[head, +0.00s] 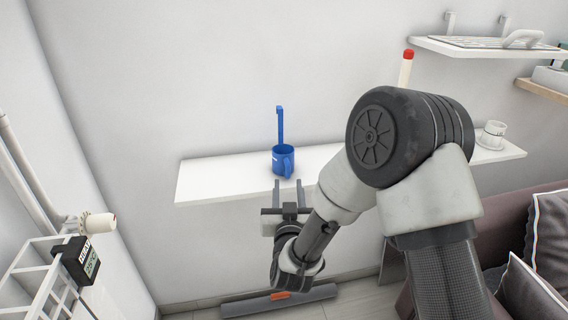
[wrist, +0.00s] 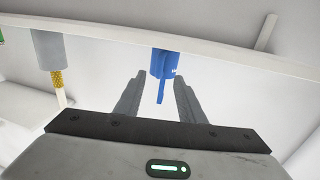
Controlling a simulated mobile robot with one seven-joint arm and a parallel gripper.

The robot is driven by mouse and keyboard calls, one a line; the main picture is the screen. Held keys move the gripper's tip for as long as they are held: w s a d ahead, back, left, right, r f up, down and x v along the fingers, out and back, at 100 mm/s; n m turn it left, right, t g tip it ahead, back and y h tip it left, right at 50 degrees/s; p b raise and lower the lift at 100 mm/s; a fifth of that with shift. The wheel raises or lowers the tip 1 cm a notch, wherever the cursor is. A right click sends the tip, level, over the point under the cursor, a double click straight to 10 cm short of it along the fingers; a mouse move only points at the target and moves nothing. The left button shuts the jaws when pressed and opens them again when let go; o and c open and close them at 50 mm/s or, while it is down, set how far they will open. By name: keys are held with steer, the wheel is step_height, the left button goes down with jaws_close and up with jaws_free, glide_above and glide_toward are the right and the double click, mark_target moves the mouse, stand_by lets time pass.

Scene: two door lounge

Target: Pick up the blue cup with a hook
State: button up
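The blue cup (head: 284,162) stands upright on a white wall shelf (head: 220,180), towards its left part. A tall blue hook (head: 280,124) rises above its rim, and a handle shows on its right front side. My gripper (head: 288,187) is in front of the shelf, with two fingers spread apart and pointing at the cup. In the wrist view, the blue cup (wrist: 160,62) lies beyond the open fingertips (wrist: 158,88), roughly centred between them. Nothing is held. I cannot tell the exact gap between the fingertips and the cup.
A white cup on a saucer (head: 491,136) stands at the shelf's right end. A red-topped stick (head: 406,66) shows behind my arm. Higher shelves (head: 480,46) are at upper right.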

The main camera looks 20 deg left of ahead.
mark_target(288, 170)
steer(key=x, duration=0.6)
steer(key=shift+w+r, duration=0.25)
steer(key=shift+r, duration=0.1)
